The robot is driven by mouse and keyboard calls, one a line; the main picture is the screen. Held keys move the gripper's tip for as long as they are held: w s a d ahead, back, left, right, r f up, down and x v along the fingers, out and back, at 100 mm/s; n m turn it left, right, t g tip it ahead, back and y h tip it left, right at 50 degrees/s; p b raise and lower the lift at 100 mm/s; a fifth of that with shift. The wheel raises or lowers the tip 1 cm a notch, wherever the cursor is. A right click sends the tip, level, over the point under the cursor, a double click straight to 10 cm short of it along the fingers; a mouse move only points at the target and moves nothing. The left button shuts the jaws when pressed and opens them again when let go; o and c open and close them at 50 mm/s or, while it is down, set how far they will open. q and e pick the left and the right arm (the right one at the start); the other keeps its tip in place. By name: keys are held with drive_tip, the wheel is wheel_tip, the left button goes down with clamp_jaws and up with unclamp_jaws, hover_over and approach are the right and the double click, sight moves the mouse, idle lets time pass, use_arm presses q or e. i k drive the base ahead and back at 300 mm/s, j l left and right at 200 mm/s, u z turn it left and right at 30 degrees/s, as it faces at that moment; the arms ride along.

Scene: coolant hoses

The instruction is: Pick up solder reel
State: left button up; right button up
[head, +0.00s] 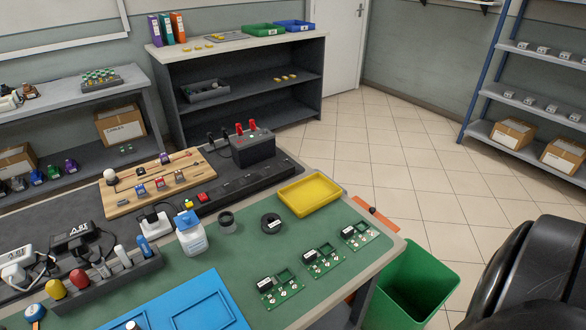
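A flat black ring-shaped reel (271,223) with a pale label lies on the green mat of the workbench, near the yellow tray. A dark grey round holder or roll (227,222) stands just to its left, apart from it. I cannot tell for certain which of the two is the solder reel; the flat black one looks most like a reel. Neither of my grippers is in view.
A yellow tray (309,194) sits behind the reel, a white bottle with a blue cap (190,234) to the left. Several green circuit boards (325,261) lie in front and right. A green bin (412,283) stands beyond the bench's right edge. The mat around the reel is clear.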

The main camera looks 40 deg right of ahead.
sight(270, 222)
drive_tip(key=z, duration=1.1)
drive_tip(key=l+z, duration=0.3)
